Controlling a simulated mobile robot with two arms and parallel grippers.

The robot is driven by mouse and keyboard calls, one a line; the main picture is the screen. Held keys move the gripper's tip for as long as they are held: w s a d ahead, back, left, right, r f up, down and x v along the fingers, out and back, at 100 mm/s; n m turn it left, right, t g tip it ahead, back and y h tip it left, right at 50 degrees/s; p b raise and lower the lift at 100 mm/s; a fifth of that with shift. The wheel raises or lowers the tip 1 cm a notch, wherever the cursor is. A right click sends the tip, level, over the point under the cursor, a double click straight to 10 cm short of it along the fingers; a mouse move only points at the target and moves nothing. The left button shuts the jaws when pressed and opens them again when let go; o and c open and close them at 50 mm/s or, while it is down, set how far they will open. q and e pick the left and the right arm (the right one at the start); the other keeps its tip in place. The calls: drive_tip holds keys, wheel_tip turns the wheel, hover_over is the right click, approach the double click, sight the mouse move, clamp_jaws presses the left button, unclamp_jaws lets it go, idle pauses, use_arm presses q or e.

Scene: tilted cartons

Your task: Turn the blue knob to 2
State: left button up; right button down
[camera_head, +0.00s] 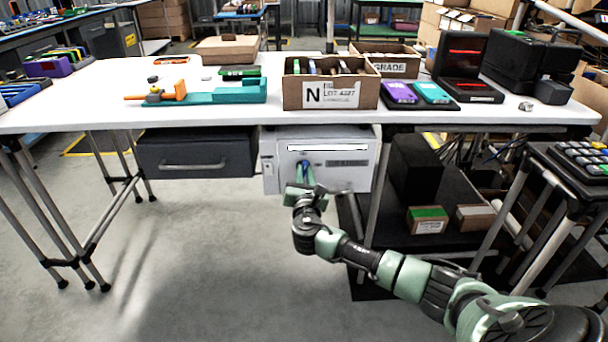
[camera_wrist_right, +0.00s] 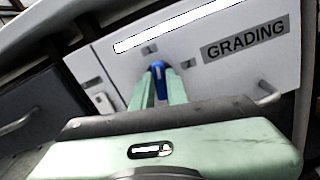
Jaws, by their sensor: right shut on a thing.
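The blue knob (camera_wrist_right: 158,70) is on the front of a white box labelled GRADING (camera_wrist_right: 225,80) in the right wrist view. In the head view the knob (camera_head: 304,170) shows as a small blue patch on the white box (camera_head: 345,176) under the table. My right gripper (camera_wrist_right: 160,85) is shut on the knob, with one green finger on each side of it. In the head view the right gripper (camera_head: 304,184) reaches the box front from below. My left gripper is in neither view.
The white table (camera_head: 420,118) is above the box. A dark drawer (camera_head: 195,152) is to its left. On the table are an open carton (camera_head: 330,95), two phones (camera_head: 415,93) and a teal tool (camera_head: 240,92). The floor in front is clear at left.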

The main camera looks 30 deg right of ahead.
drive_tip(key=shift+f+m, duration=0.15)
drive_tip(key=shift+m, duration=0.75)
drive_tip(key=m+b, duration=0.1)
drive_tip(key=m, duration=0.2)
drive_tip(key=m+b, duration=0.1)
drive_tip(key=m, duration=0.2)
drive_tip(key=shift+s+d+f+m+b, duration=0.1)
drive_tip(key=shift+d+m+b, duration=0.05)
drive_tip(key=shift+m+b, duration=0.15)
drive_tip(key=m+b, duration=0.1)
drive_tip(key=m, duration=0.2)
drive_tip(key=shift+f, duration=0.1)
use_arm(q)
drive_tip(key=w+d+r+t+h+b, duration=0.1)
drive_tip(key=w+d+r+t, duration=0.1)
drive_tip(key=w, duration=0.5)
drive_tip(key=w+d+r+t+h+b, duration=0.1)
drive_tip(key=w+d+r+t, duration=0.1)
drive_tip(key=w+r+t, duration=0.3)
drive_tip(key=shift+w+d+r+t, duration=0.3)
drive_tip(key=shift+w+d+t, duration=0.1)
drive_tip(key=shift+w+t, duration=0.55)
use_arm(e)
drive_tip(key=shift+m, duration=2.1)
